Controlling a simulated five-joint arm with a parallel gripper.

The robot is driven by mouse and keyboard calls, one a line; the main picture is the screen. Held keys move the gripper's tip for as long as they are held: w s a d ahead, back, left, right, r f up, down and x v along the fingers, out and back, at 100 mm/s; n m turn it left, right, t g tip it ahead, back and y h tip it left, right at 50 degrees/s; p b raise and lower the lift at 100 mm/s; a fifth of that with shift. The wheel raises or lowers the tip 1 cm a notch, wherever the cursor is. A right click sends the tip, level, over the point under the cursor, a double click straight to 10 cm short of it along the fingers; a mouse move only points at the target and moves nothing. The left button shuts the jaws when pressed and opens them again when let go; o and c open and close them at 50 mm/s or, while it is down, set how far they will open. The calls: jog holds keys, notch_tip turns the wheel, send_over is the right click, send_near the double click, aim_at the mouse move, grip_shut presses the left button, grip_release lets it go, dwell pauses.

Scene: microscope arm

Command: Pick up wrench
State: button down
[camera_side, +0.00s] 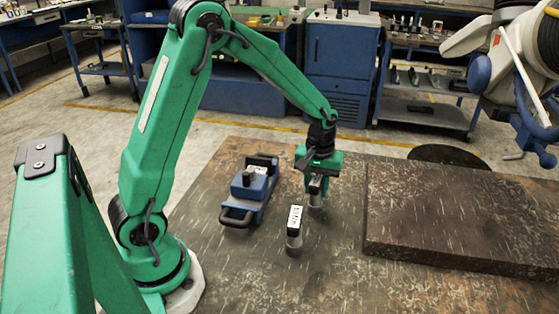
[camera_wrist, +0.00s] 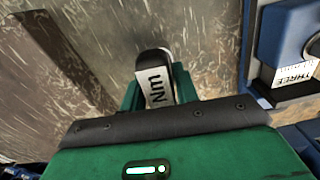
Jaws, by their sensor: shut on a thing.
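My gripper (camera_side: 319,168) points down over the brown work surface and is shut on a grey and black piece, which I take to be the wrench (camera_side: 317,190). In the wrist view, a rounded black and grey end with a white "Nm" label (camera_wrist: 156,88) shows between the green jaws (camera_wrist: 150,92). In the side view, a small dark piece with a white lettered label (camera_side: 295,222) is just in front of the gripper. I cannot tell whether it is part of the held thing. The rest of the wrench is hidden or too small to make out.
A blue device with a black handle (camera_side: 250,192) is left of the gripper. Its white label reading "THREE" (camera_wrist: 293,75) shows in the wrist view. A raised brown slab (camera_side: 460,215) lies to the right. The front middle of the surface is clear.

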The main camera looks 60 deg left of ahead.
jog(key=shift+r, duration=0.2)
jog(key=shift+r, duration=0.55)
jog(key=r, duration=0.3)
jog(key=shift+s+d+r, duration=0.1)
jog(key=shift+d, duration=0.25)
jog(key=s+d+r, duration=0.5)
jog(key=d+r, duration=0.1)
jog(key=d, duration=0.3)
jog(key=shift+d+r, duration=0.2)
jog(key=shift+d, duration=0.2)
jog(key=shift+a, duration=0.1)
jog(key=n, duration=0.6)
send_near(318, 180)
jog(key=s+a+r, duration=0.1)
jog(key=s+a, duration=0.3)
jog(key=s, duration=0.2)
jog(key=s+a+r+n, duration=0.1)
jog(key=s+a+n, duration=0.1)
jog(key=a, duration=0.3)
jog(key=s+a+r+n, duration=0.1)
jog(key=s+a+n, duration=0.2)
jog(key=a+n, duration=0.2)
jog(key=shift+s+a+r, duration=0.25)
jog(key=shift+a+r, duration=0.1)
jog(key=shift+a, duration=0.15)
jog(key=shift+f, duration=0.15)
